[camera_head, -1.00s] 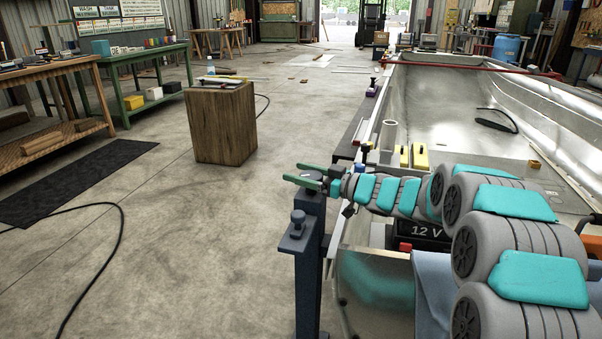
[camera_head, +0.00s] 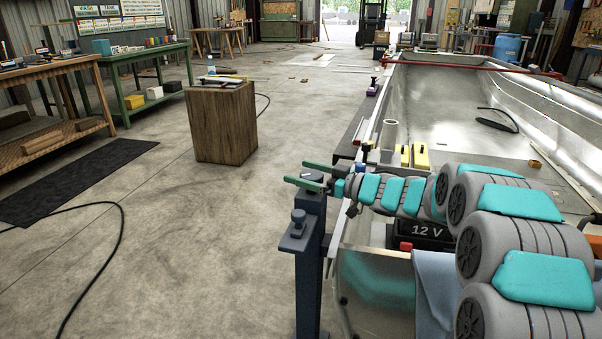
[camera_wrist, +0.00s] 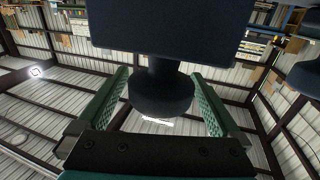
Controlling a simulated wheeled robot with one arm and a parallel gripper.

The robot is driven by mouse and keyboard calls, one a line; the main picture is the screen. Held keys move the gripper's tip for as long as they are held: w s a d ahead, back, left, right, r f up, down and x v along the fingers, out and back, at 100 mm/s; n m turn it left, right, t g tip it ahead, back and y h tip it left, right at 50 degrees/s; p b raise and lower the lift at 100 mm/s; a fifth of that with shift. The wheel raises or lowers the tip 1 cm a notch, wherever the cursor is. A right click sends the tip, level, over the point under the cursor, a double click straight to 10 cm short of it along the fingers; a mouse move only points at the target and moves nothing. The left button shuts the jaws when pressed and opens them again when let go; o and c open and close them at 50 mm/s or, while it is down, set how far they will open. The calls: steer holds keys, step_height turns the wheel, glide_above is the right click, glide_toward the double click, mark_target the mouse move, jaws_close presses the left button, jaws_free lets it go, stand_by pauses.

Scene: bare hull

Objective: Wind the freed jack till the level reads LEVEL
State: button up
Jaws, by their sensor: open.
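A dark blue jack post (camera_head: 309,265) stands at the near end of the hull in the head view, with a small knob (camera_head: 298,217) on its side bracket. My gripper (camera_head: 309,175) is at the post's top, its green fingers open on either side of it. In the wrist view, my open gripper (camera_wrist: 161,76) has a dark round knob (camera_wrist: 160,92) between its fingers, below a dark block (camera_wrist: 162,28). Gaps show beside the knob. I cannot make out any level or its reading.
The bare metal hull (camera_head: 390,290) lies on the right, with a 12 V battery (camera_head: 428,233) and yellow blocks (camera_head: 421,156) inside. A wooden block stand (camera_head: 222,125) is on the floor to the left.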

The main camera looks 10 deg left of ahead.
mark_target(322, 178)
steer(key=shift+v, duration=3.45)
